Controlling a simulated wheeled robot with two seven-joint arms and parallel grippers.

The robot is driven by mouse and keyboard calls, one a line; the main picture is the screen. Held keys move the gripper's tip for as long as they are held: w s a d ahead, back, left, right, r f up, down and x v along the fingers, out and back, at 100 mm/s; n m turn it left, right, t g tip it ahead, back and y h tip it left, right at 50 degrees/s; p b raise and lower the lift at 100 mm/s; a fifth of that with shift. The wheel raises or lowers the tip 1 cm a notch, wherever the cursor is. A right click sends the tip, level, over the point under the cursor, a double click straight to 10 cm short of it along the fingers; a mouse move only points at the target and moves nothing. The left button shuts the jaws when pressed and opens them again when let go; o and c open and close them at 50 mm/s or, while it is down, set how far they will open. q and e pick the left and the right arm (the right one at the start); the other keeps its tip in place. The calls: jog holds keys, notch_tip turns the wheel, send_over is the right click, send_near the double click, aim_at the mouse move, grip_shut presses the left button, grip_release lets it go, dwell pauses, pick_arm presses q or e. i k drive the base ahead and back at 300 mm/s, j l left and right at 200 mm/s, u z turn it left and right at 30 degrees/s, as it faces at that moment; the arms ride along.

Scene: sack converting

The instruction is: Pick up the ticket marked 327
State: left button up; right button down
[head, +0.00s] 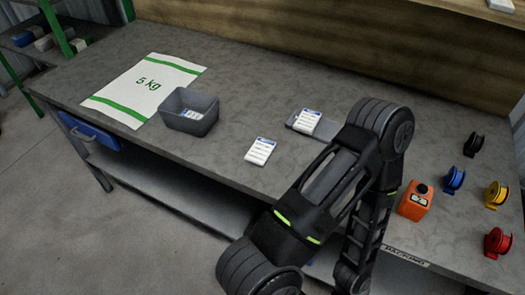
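Three white tickets with blue headers show in the head view; their numbers are too small to read, so I cannot tell which is 327. One ticket (260,151) lies on the bare grey table (235,180). Another ticket (307,121) lies on a flat grey holder (328,129) just left of my arm's elbow. A third ticket (192,114) lies inside the open grey bin (189,125). One of my arms is folded across the right middle of the view. Neither gripper shows in the frame.
A white 5 kg sack (146,84) with green bands lies flat at the back left. Right of my arm stand an orange box-like item (415,201) and several spools: black (473,144), blue (454,179), yellow (495,194) and red (497,242). The table front centre is clear.

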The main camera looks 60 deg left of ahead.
aim_at(261, 151)
jog(key=k+j, duration=1.05)
jog(key=j, duration=0.15)
